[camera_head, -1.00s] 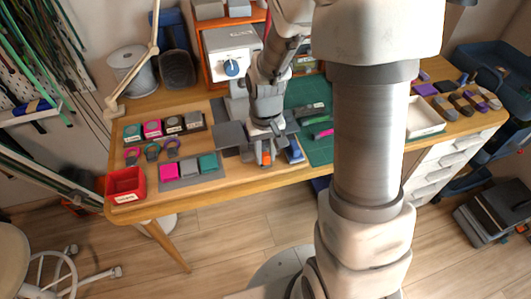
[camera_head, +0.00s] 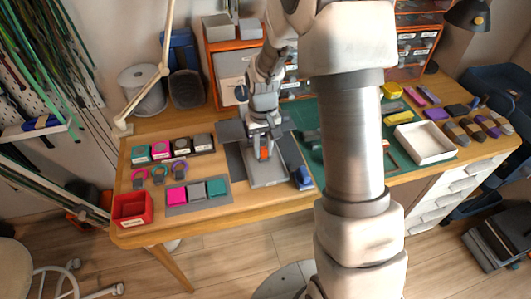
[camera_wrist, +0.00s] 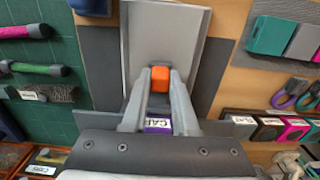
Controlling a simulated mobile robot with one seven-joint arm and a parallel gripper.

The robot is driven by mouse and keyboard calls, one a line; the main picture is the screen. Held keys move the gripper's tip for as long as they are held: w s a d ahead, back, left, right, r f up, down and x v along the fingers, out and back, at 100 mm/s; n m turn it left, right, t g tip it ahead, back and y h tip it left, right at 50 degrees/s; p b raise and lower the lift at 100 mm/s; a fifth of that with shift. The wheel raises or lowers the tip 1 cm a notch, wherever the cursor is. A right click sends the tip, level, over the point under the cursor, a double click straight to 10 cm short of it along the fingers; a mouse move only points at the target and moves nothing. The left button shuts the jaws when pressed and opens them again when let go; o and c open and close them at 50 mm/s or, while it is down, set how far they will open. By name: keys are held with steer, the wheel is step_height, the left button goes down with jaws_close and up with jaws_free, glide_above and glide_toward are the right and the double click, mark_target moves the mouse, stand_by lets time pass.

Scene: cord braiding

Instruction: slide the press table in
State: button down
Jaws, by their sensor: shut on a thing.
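My gripper (camera_head: 264,146) reaches down from the press side at the back of the desk. Its fingers are shut on an orange block (camera_wrist: 160,78), which I take for the press table's handle; it shows small in the head view (camera_head: 264,154). A pale grey tray-like bed (camera_wrist: 165,25) with raised edges lies around and beyond the block. In the head view the bed (camera_head: 268,178) runs from below my gripper toward the desk's front edge. The press table itself is hard to tell apart from the bed. A purple labelled piece (camera_wrist: 158,125) shows between the fingers, partly hidden.
Dark grey plates flank the bed. A blue object (camera_head: 303,179) stands close on its right. Pink, grey and teal blocks (camera_head: 196,190) lie left, near a red bin (camera_head: 132,208). A green mat (camera_head: 310,148) and white tray (camera_head: 424,143) are right.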

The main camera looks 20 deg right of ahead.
steer(key=shift+w, duration=1.05)
steer(key=c, duration=0.7)
jaws_free()
steer(key=shift+s, duration=0.1)
step_height(320, 180, up, 18)
steer(key=p, duration=0.3)
steer(key=shift+f+p, duration=0.25)
steer(key=shift+p, duration=0.05)
steer(key=shift+r, duration=0.1)
steer(key=s+r+t+p, duration=0.2)
steer(key=s+r, duration=0.3)
steer(key=s, duration=0.2)
steer(key=s+r+t+p, duration=0.1)
steer(key=s+r+p, duration=0.2)
steer(key=s+r, duration=0.3)
steer(key=s+r+t+p, duration=0.2)
steer(key=s+r, duration=0.4)
steer(key=s, duration=0.3)
steer(key=shift+s+d+r+t, duration=0.1)
steer(key=shift+s+r+t, duration=0.1)
steer(key=shift+t, duration=0.1)
